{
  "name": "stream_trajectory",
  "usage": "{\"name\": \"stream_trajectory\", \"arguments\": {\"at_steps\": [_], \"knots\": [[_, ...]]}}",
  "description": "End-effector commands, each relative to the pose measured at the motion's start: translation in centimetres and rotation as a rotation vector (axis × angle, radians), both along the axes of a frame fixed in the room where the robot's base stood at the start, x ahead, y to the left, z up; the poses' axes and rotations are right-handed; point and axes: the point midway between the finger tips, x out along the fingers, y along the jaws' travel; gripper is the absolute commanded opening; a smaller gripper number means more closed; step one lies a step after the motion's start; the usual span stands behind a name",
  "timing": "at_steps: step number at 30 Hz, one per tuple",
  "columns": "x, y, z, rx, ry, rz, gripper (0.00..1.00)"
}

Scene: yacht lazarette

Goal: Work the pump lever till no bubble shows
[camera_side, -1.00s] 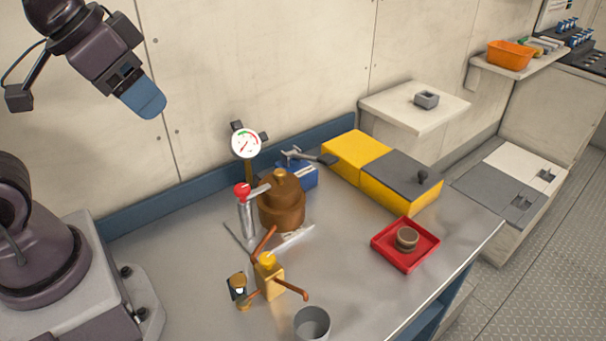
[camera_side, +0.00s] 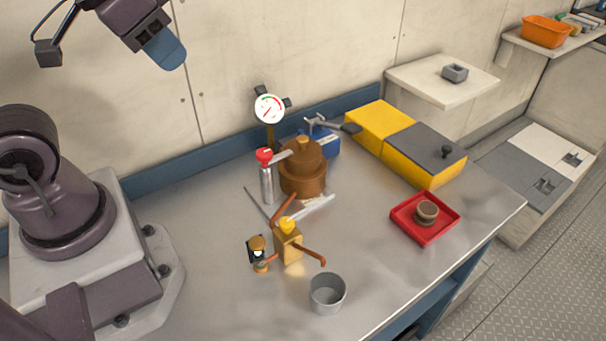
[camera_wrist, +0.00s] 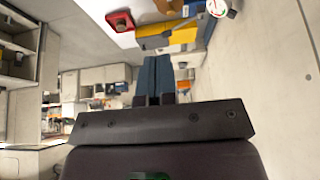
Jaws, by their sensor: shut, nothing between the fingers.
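A brown, stepped pump-like body (camera_side: 303,180) stands on the steel bench in the side view. A silver cylinder with a red knob (camera_side: 265,156) stands at its left, with a pale arm reaching toward the body. In front is a brass block (camera_side: 288,246) with a yellow top, a pale handle (camera_side: 315,209) and copper pipes. A small dark-framed fitting with a brass cap (camera_side: 256,248) sits left of the block; any bubble is too small to tell. My gripper (camera_side: 170,58) is shut and empty, high above the bench, well apart from these; its blue fingers show in the wrist view (camera_wrist: 157,75).
A round gauge (camera_side: 269,108) stands behind the pump body. A grey cup (camera_side: 327,293) stands in front. A red tray (camera_side: 436,232) holds a small round brown piece (camera_side: 426,212). A yellow box with a grey lid (camera_side: 421,157) stands at the back right.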

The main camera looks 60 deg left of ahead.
Motion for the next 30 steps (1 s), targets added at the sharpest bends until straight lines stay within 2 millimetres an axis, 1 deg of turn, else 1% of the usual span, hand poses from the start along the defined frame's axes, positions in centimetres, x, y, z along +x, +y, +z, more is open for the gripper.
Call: {"name": "stream_trajectory", "arguments": {"at_steps": [3,5,8,11,14,20,24,26,30], "knots": [[0.3,0.2,-1.1,0.0,0.056,0.009,0.0],[0.9,0.3,-1.6,0.002,0.091,0.015,0.0],[2.6,0.5,-1.9,0.002,0.145,0.024,0.0],[5.1,0.6,-1.9,0.005,0.197,0.02,0.0],[7.7,0.8,-2.0,0.015,0.245,-0.02,0.0],[13.5,1.1,-2.9,0.04,0.331,-0.173,0.0],[17.6,1.4,-4.2,0.054,0.379,-0.321,0.0],[19.3,1.5,-5.0,0.059,0.396,-0.395,0.0],[23.4,1.8,-7.0,0.065,0.418,-0.591,0.0]]}}
